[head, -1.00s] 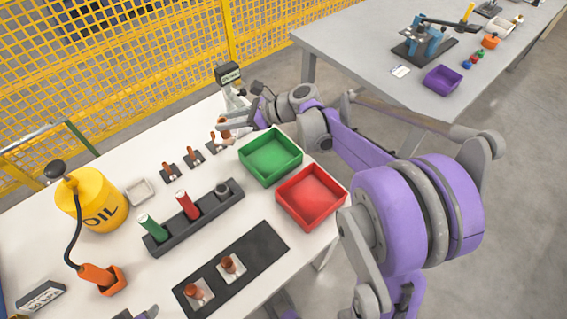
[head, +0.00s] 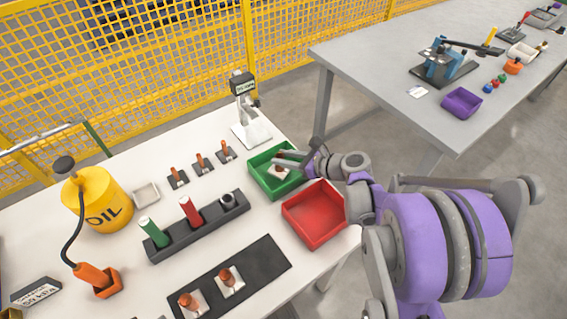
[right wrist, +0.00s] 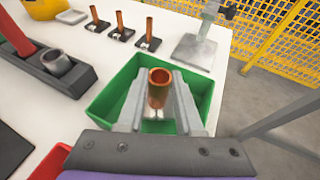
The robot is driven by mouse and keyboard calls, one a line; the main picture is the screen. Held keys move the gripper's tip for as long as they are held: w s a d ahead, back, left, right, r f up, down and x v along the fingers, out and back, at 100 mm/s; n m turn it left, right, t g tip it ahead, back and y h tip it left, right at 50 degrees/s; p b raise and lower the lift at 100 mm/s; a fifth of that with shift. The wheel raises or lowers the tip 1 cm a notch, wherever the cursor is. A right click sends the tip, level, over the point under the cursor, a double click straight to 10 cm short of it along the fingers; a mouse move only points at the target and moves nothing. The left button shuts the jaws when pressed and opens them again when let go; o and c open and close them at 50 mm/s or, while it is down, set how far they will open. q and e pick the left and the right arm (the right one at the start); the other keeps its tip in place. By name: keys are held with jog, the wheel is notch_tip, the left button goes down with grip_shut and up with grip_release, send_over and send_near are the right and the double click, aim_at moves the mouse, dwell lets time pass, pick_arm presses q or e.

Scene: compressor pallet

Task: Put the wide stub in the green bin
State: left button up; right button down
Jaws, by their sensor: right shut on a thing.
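The wide stub, a short copper tube (right wrist: 159,88), is upright between the fingers of my right gripper (right wrist: 157,100) in the right wrist view. The green bin (right wrist: 107,95) lies beneath and around it. In the head view, my right gripper (head: 283,158) reaches from the right over the green bin (head: 267,185). The stub (head: 280,170) shows there within the bin's outline, with a pale patch by it. I cannot tell whether it touches the bin floor. My left gripper is not in view.
A red bin (head: 315,215) stands just in front of the green bin. A gauge stand (head: 250,130) is behind it. Three copper pieces on black plates (head: 201,163), a dark rack (head: 197,228), and a dark mat (head: 255,265) with two copper stubs lie to the left.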

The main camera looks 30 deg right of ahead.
aim_at(279, 172)
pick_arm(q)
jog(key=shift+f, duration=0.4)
pick_arm(e)
notch_tip(279, 172, down, 2)
jog(key=shift+f, duration=0.1)
pick_arm(q)
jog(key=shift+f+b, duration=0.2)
jog(key=shift+b, duration=0.15)
pick_arm(e)
jog(key=shift+f, duration=0.15)
jog(key=c, duration=0.6)
grip_release()
jog(key=shift+o, duration=0.2)
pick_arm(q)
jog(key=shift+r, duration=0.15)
pick_arm(e)
jog(key=shift+r, duration=0.2)
